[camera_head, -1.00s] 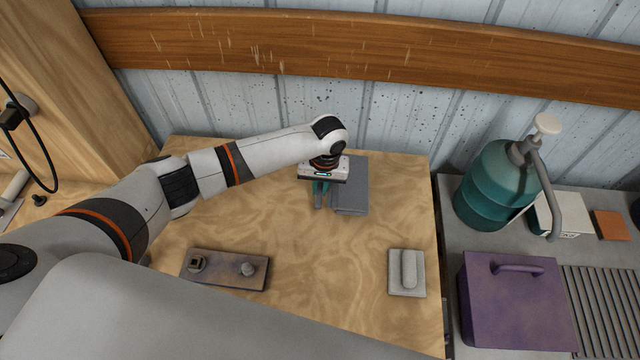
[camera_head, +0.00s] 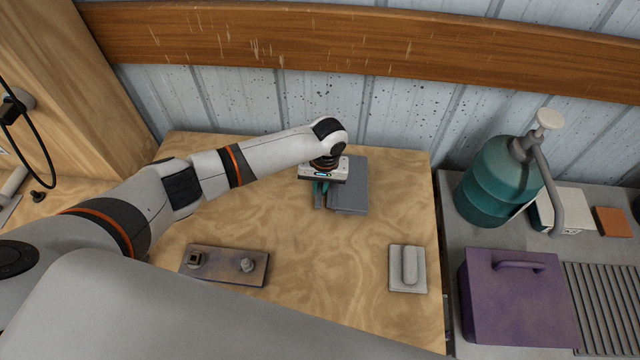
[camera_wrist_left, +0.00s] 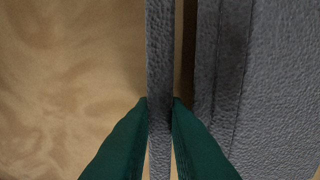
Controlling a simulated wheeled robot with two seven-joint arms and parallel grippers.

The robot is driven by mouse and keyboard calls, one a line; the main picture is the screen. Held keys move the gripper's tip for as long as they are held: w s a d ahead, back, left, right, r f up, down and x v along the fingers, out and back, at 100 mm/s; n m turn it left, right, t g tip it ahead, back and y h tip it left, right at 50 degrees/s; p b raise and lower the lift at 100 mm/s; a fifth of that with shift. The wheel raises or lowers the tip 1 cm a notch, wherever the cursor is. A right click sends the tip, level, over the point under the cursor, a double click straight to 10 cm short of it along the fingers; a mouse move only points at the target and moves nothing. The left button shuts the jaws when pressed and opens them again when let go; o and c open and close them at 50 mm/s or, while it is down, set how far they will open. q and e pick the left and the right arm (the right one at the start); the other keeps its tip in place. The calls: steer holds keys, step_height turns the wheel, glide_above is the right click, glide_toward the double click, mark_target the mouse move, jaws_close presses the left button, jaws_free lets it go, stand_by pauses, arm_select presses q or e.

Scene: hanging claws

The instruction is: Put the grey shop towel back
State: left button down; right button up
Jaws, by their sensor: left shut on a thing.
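My left gripper (camera_head: 321,194) points down at the back middle of the wooden table. In the left wrist view its green fingertips (camera_wrist_left: 160,103) are shut on a thin grey strip, which looks like an edge or fold of the grey shop towel (camera_wrist_left: 160,50). A grey, flat, layered piece (camera_head: 350,188) lies just right of the gripper. In the wrist view this piece (camera_wrist_left: 260,80) is separated from the gripped strip by a narrow gap. I cannot tell whether the two are joined. My right gripper is not in view.
A brown plate (camera_head: 225,265) with two fittings lies at the front left. A pale block with a raised handle (camera_head: 408,268) lies at the front right. On the grey bench to the right are a teal pump bottle (camera_head: 492,185) and a purple box (camera_head: 515,300). The table's middle is clear.

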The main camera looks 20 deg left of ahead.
arm_select(q)
steer(key=shift+f, duration=0.2)
steer(key=c, duration=1.3)
jaws_free()
steer(key=shift+c, duration=0.2)
steer(key=r+p, duration=0.7)
steer(key=shift+d+p, duration=0.2)
steer(key=shift+p, duration=0.15)
